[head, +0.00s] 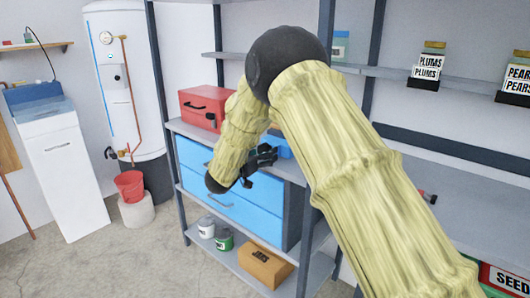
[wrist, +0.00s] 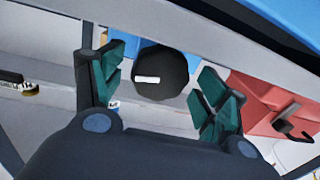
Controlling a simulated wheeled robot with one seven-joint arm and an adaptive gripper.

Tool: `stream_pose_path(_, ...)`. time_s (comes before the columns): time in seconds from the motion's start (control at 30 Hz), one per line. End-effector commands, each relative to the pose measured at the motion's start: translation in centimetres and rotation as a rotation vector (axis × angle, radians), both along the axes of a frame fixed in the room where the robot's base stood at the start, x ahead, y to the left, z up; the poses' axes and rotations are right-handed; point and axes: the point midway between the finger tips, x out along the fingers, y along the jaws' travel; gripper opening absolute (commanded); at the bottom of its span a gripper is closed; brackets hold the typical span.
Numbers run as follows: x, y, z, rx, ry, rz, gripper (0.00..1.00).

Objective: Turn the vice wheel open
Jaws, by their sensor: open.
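The blue vice (head: 281,146) stands on the workbench, partly hidden behind my gripper in the head view. In the wrist view, blue parts of the vice (wrist: 125,47) show beside a dark round disc, which looks like the vice wheel (wrist: 165,65). A short white bar marks its face. My gripper (head: 268,155) is open in front of the bench, at about bench height. In the wrist view my gripper (wrist: 160,92) has its green-padded fingers spread, with the wheel between and beyond them. I see no clear contact. The wheel is not clearly visible in the head view.
A red toolbox (head: 206,106) stands on the bench left of the vice. Blue drawers (head: 222,195) are below the bench top. Paint cans (head: 224,240) and a cardboard box (head: 265,264) sit on the lower shelf. Jars (head: 428,67) stand on the wall shelf.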

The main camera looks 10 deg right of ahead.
Motion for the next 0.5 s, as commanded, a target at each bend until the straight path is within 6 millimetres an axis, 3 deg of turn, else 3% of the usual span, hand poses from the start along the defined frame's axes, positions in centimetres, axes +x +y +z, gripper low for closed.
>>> stream_pose_path(0.47, 0.86, -0.98, 0.04, -0.001, -0.001, -0.001, 0.74)
stream_pose_path(0.5, 0.86, -0.96, 0.03, -0.001, -0.001, -0.001, 0.7)
